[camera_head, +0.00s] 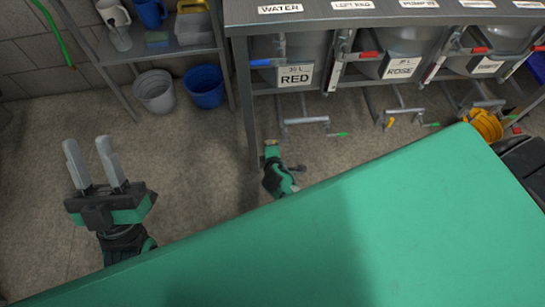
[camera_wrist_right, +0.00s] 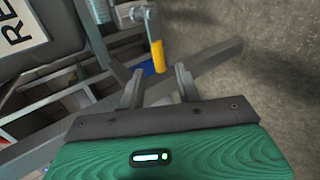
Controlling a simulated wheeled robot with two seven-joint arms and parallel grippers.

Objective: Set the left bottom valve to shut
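In the right wrist view, a yellow valve handle (camera_wrist_right: 157,57) hangs from a grey metal fitting (camera_wrist_right: 140,14), just beyond my right gripper (camera_wrist_right: 160,72). The two fingers are apart, with the handle's end lying between their tips in the picture; I cannot tell if they touch. In the head view the right gripper (camera_head: 276,170) is low, just beyond the green surface, and a small yellowish piece (camera_head: 271,144) shows at its tip. Under the RED tank (camera_head: 306,52) is a pipe with a green handle (camera_head: 338,134). My left gripper (camera_head: 90,163) is open and empty above the floor.
A green surface (camera_head: 430,210) fills the lower right. The steel bench (camera_head: 390,15) and its leg (camera_head: 247,105) stand beyond it. A grey bucket (camera_head: 155,91) and blue bucket (camera_head: 204,88) stand by a shelf. The floor (camera_head: 185,165) at left is clear.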

